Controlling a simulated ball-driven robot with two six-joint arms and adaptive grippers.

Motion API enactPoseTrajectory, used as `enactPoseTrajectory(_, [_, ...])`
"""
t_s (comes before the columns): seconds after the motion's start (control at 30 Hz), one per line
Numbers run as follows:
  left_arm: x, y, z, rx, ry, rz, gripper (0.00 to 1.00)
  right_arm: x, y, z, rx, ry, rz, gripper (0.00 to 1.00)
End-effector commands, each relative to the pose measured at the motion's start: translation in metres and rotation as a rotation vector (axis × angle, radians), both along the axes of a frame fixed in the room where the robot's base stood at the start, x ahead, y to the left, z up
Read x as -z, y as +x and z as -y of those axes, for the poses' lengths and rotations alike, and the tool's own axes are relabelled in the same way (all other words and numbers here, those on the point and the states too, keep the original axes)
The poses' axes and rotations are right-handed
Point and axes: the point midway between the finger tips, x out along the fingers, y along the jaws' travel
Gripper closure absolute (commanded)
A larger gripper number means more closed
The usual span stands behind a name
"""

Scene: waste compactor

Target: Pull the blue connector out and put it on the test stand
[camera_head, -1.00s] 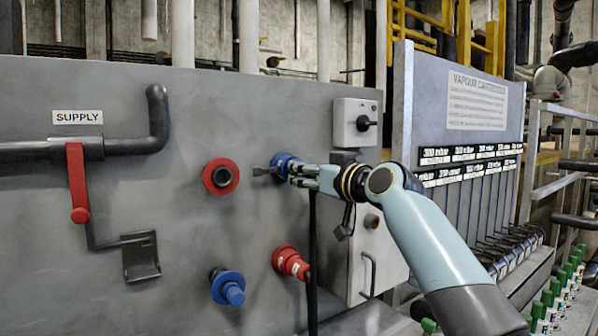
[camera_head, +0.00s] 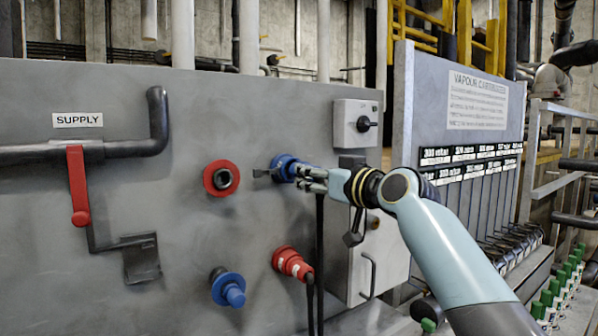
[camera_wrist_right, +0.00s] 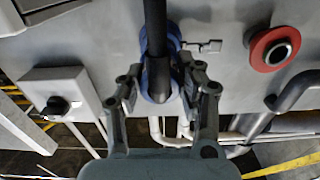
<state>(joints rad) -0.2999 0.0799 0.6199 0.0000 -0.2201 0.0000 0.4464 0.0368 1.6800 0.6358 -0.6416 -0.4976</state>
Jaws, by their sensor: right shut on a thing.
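The blue connector (camera_head: 305,169) is at the upper blue socket (camera_head: 282,167) on the grey panel, with a black cable hanging from it. The connector also shows in the wrist view (camera_wrist_right: 158,82), with the black cable running over it. My right gripper (camera_head: 312,178) is shut on the connector, one finger on each side of it (camera_wrist_right: 168,84). The fingers hide part of the connector, and I cannot tell how far it sits in the socket. I cannot make out a test stand for certain. My left gripper is not in view.
A red socket (camera_head: 221,178) is left of the blue one. Below are a red plug (camera_head: 292,263) with a cable and a blue capped socket (camera_head: 228,288). A switch box (camera_head: 356,123) is close above my right wrist. A red supply lever (camera_head: 77,187) is at the left.

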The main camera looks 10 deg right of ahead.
Motion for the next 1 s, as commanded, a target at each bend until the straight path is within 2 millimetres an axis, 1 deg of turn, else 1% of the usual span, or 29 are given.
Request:
enactPoseTrajectory(0.7, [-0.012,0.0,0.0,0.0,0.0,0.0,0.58,-0.001,-0.03,0.011,0.0,-0.001,0.001,0.98])
enactPoseTrajectory(1.0, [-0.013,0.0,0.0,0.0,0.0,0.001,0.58,-0.001,-0.035,0.012,0.0,-0.001,0.001,0.98])
